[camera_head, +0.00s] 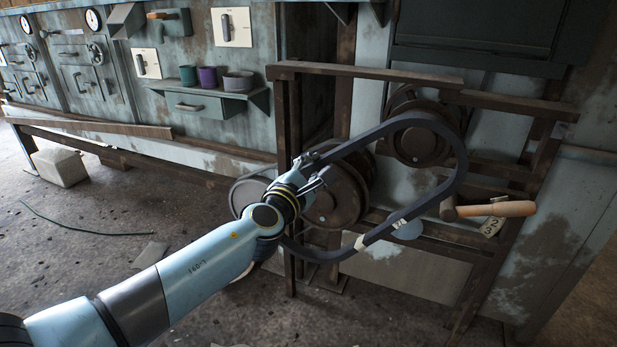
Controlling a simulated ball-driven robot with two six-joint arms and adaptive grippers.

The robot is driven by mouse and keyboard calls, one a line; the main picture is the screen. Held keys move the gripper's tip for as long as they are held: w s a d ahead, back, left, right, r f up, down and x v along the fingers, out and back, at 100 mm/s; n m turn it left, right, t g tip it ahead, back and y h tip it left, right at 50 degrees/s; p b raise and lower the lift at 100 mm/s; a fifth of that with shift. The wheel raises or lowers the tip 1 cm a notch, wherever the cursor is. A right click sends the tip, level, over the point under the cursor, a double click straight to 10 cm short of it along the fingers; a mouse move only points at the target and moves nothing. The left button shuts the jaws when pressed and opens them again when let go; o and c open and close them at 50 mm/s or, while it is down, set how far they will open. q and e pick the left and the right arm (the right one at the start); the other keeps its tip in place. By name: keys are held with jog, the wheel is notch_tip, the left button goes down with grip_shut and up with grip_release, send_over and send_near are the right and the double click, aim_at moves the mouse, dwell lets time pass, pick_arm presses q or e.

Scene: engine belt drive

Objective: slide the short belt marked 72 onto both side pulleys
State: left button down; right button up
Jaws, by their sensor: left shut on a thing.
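The belt (452,183) is a dark loop in front of the machine frame, with small pale marks on its lower run that are too small to read. My left gripper (313,172) is shut on the belt's left upper part. The belt's right bend passes around the outside of the right pulley (421,145); I cannot tell whether it sits in the groove. The left pulley (345,200) is partly hidden by my left gripper and lies inside the loop's outline. My right gripper is not in view.
Rusty frame bars (365,72) surround the pulleys. A shelf with cups (238,82) is on the back wall. The floor at left has a pale block (60,167) and a green cord (75,229).

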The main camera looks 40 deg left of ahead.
pick_arm(q)
jog(key=b+x, duration=0.1)
jog(key=x, duration=0.4)
jog(key=shift+x, duration=1.05)
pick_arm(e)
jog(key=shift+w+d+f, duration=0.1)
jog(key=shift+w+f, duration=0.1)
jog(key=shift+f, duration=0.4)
pick_arm(q)
jog(key=shift+r, duration=0.1)
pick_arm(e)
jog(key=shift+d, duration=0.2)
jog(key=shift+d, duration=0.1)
pick_arm(q)
jog(key=shift+p, duration=0.45)
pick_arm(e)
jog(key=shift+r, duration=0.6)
